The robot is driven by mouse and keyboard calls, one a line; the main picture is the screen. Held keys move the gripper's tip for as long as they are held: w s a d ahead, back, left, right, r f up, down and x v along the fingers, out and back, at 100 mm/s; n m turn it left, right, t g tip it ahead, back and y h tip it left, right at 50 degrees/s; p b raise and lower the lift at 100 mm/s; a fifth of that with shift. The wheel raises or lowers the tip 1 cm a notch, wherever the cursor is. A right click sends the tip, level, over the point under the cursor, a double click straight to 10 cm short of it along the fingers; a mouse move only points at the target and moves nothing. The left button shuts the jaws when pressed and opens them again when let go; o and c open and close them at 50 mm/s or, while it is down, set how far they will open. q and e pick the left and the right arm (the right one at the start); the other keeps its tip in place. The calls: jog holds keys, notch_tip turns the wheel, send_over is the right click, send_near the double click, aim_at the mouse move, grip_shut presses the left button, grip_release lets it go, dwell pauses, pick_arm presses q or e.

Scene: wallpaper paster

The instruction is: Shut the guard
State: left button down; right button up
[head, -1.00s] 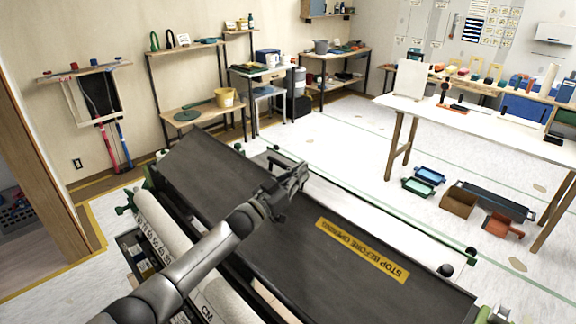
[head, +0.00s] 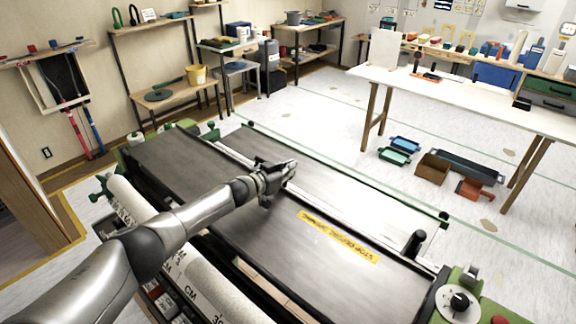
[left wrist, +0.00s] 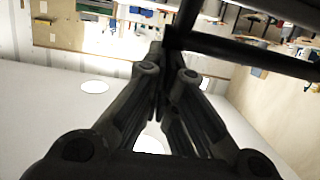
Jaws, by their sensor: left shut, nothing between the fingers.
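The guard (head: 180,165) is a long dark panel across the wallpaper paster, with a yellow warning label (head: 338,238) on it. It looks lowered and nearly flat over the machine; whether it is fully seated I cannot tell. My left gripper (head: 284,174) is shut and empty, at the guard's far long edge near its middle. Touch or a small gap there cannot be told. In the left wrist view the closed fingers (left wrist: 158,62) point away, with a dark bar crossing at upper right. My right gripper is not in view.
A green end housing with a black knob (head: 460,300) is at lower right. A white table (head: 470,105) stands beyond, with bins (head: 432,166) on the floor.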

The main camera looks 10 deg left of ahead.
pick_arm(q)
jog(key=shift+f, duration=0.25)
jog(key=shift+a, duration=0.1)
jog(key=shift+v, duration=1.65)
jog(key=v, duration=0.8)
jog(key=shift+s+a+r, duration=0.2)
jog(key=shift+s+r, duration=0.05)
